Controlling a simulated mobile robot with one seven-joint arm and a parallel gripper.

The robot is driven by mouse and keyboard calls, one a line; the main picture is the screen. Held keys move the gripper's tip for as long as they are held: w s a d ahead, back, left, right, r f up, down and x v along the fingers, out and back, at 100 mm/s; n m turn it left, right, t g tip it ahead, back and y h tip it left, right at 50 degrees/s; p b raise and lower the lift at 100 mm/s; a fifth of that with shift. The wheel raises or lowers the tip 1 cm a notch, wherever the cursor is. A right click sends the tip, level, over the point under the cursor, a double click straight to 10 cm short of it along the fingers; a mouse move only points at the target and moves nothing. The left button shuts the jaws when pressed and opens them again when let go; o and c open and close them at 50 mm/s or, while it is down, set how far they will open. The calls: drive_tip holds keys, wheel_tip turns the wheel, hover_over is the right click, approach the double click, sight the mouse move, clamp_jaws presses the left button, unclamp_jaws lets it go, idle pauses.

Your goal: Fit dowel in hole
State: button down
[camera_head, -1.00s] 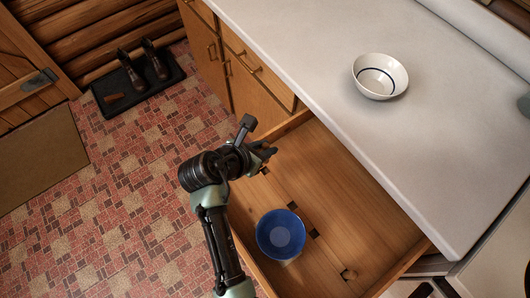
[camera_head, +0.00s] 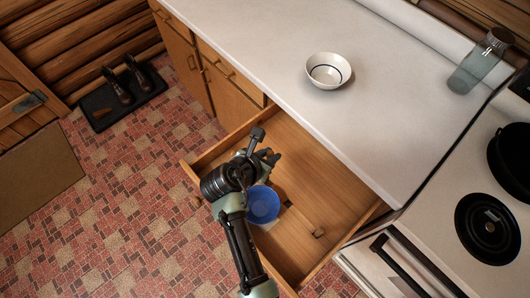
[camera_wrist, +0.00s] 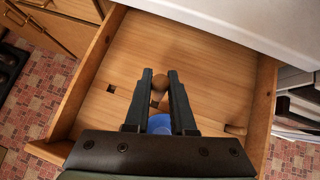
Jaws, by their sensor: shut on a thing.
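My gripper (camera_wrist: 160,78) is shut on a small wooden dowel (camera_wrist: 159,82), whose round end shows between the fingertips. The gripper is above the open drawer; in the head view (camera_head: 270,157) the dowel cannot be made out. A dark square hole (camera_wrist: 110,88) is in the drawer floor, left of the fingertips in the wrist view. Another dark spot behind the fingers is mostly hidden. A short wooden peg (camera_wrist: 235,129) is at the right of the drawer floor; it also shows in the head view (camera_head: 318,232).
A blue bowl (camera_head: 263,205) is in the drawer (camera_head: 340,190), partly behind my fingers in the wrist view. The counter (camera_head: 390,105) overhangs the drawer's back and bears a white bowl (camera_head: 328,71) and a glass bottle (camera_head: 478,62). A stove (camera_head: 470,180) stands at right.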

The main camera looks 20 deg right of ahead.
drive_tip(key=shift+r+p, duration=0.15)
drive_tip(key=shift+p, duration=0.5)
drive_tip(key=shift+f+b, duration=2)
drive_tip(key=shift+f, duration=1.1)
drive_tip(key=shift+p, duration=1.05)
drive_tip(key=shift+f+b, duration=3.35)
drive_tip(key=shift+f, duration=1.45)
